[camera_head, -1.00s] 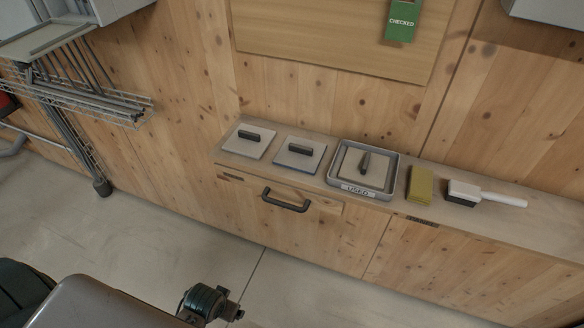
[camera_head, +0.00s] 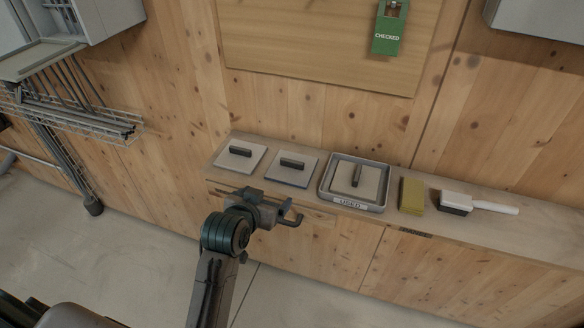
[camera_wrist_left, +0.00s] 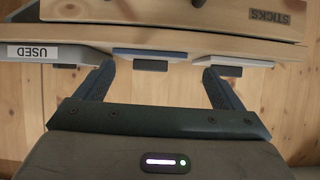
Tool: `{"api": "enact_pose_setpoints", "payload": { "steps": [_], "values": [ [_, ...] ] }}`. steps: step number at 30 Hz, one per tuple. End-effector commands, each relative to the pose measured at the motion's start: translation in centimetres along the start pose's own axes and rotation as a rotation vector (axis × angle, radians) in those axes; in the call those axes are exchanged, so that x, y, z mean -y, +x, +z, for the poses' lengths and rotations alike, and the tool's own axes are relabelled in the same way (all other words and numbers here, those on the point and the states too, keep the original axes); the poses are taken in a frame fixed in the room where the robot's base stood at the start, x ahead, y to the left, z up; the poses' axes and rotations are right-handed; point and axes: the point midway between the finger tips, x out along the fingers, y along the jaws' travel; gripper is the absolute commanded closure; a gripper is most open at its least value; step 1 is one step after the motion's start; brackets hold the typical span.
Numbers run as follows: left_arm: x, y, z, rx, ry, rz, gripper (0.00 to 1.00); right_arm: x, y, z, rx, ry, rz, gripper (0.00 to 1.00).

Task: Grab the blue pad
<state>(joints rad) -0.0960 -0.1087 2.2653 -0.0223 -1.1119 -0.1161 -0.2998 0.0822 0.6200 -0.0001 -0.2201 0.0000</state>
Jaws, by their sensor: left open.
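The blue pad (camera_head: 292,169) is a flat square with a pale top, a blue edge and a dark handle. It lies on the wooden ledge between a plain pale pad (camera_head: 240,157) and the tray marked USED. My left gripper (camera_head: 264,204) is open and empty, in front of the ledge and just below the two pads in the head view. In the left wrist view the open fingers (camera_wrist_left: 159,85) point toward the ledge, with the blue pad (camera_wrist_left: 150,53) showing edge-on between and beyond them. My right gripper is not in view.
The grey USED tray (camera_head: 326,195) holds another pad with an upright handle. A yellow sponge (camera_head: 411,195) and a white-handled brush (camera_head: 478,203) lie to its right. A wire rack (camera_head: 70,125) hangs at left.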

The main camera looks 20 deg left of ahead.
Motion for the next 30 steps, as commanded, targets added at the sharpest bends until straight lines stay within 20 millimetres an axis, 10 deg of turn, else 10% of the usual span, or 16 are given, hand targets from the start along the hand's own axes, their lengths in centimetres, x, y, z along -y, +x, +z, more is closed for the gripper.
{"api": "enact_pose_setpoints", "payload": {
  "steps": [6, 30],
  "values": [
    [-0.9, 1.8, -4.8, -0.118, -0.010, 0.005, 0.11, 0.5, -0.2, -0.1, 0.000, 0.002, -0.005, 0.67],
    [-1.4, 11.2, -6.1, -0.119, -0.010, 0.005, 0.11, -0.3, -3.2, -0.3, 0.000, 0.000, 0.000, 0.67]
  ]
}}
